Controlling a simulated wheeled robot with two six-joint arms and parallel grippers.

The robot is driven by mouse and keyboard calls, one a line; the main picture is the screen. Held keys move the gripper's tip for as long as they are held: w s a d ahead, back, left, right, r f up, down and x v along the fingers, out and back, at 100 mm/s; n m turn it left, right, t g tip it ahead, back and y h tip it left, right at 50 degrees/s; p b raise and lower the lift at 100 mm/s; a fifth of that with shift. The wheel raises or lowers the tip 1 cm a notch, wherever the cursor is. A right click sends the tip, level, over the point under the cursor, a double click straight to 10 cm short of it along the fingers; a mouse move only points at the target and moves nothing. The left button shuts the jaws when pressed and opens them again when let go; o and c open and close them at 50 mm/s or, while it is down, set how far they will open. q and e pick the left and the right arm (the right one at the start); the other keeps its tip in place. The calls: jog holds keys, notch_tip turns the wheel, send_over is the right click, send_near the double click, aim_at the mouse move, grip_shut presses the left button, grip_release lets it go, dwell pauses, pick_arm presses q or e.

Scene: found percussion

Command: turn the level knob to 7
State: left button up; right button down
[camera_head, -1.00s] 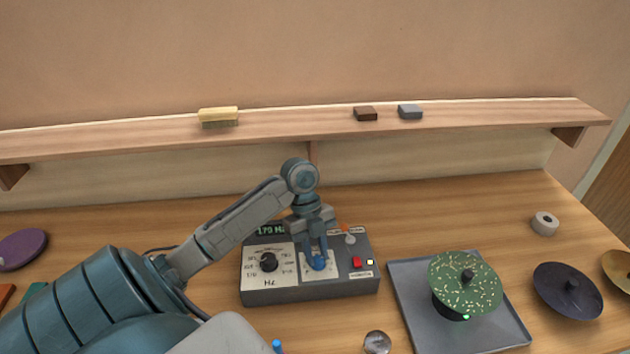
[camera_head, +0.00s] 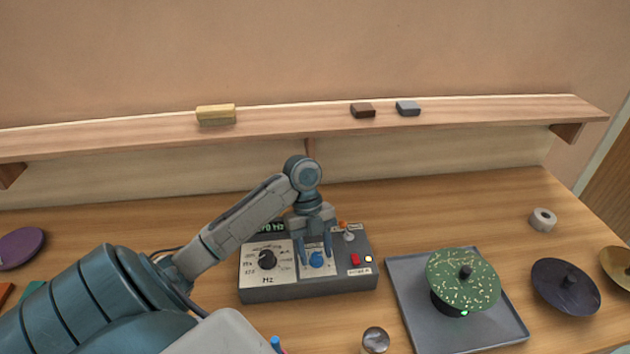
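A dark grey control box (camera_head: 310,287) stands on the bench. A blue knob (camera_head: 317,261) sits on its right-hand white dial plate; this appears to be the level knob. The dial numbers and pointer are too small to read. My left gripper (camera_head: 316,258) points down at the blue knob, one finger on each side. Its fingers look spread, with a gap beside the knob. A black knob (camera_head: 267,259) on the left plate is marked Hz. My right gripper is not in view.
A grey tray (camera_head: 408,292) with a speckled green disc (camera_head: 462,285) stands to the right.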

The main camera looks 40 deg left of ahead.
pick_arm(q)
jog(key=shift+r, duration=0.15)
jog(key=p+v, duration=0.8)
jog(key=v, duration=0.2)
jog(key=shift+a+r, duration=0.15)
jog(key=shift+r, duration=0.15)
jog(key=shift+w+f, duration=0.1)
